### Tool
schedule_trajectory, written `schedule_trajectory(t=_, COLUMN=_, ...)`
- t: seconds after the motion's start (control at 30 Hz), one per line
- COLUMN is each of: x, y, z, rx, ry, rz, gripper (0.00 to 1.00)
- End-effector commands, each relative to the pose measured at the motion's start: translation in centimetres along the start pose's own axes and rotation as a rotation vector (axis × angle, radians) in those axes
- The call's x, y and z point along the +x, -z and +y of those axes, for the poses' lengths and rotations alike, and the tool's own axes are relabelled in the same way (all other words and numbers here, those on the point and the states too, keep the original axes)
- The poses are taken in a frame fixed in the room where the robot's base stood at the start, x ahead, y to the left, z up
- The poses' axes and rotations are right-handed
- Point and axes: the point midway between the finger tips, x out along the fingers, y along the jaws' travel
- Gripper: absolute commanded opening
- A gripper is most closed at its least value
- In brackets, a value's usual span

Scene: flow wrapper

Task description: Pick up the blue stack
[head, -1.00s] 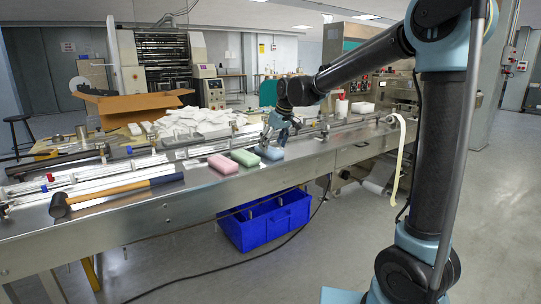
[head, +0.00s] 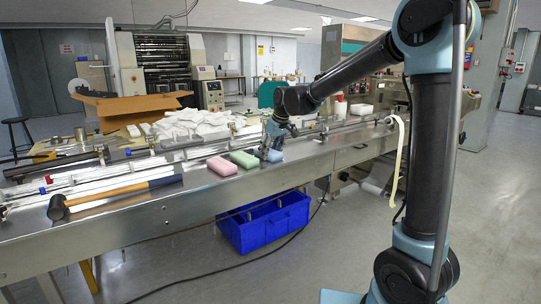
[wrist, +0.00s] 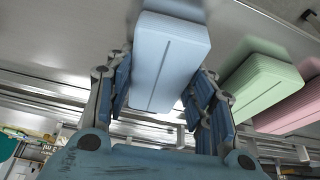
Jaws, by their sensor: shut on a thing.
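The blue stack (wrist: 170,55) is a pale blue block with a thin line along its face, between the fingers of my gripper (wrist: 160,88) in the wrist view. A finger lies along each side of it, and the gripper is shut on it. In the head view my gripper (head: 272,146) points down at the steel bench, and the blue stack (head: 274,157) is mostly hidden by the fingers. I cannot tell whether it still touches the surface.
A green stack (head: 243,159) lies close to the left of the blue one, then a pink stack (head: 223,166). A hammer (head: 115,196) lies farther left on the bench. A guide rail runs behind. A blue crate (head: 265,224) stands on the floor below.

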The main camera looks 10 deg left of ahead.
Motion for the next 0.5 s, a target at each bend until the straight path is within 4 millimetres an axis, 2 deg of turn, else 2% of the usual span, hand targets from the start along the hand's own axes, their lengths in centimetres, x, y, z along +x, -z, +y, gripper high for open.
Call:
schedule_trajectory(t=0.17, x=-1.3, y=0.5, z=0.0, rx=0.0, ry=0.0, rz=0.0, gripper=0.35)
schedule_trajectory(t=0.5, x=-6.6, y=2.7, z=0.0, rx=0.0, ry=0.0, rz=0.0, gripper=0.35)
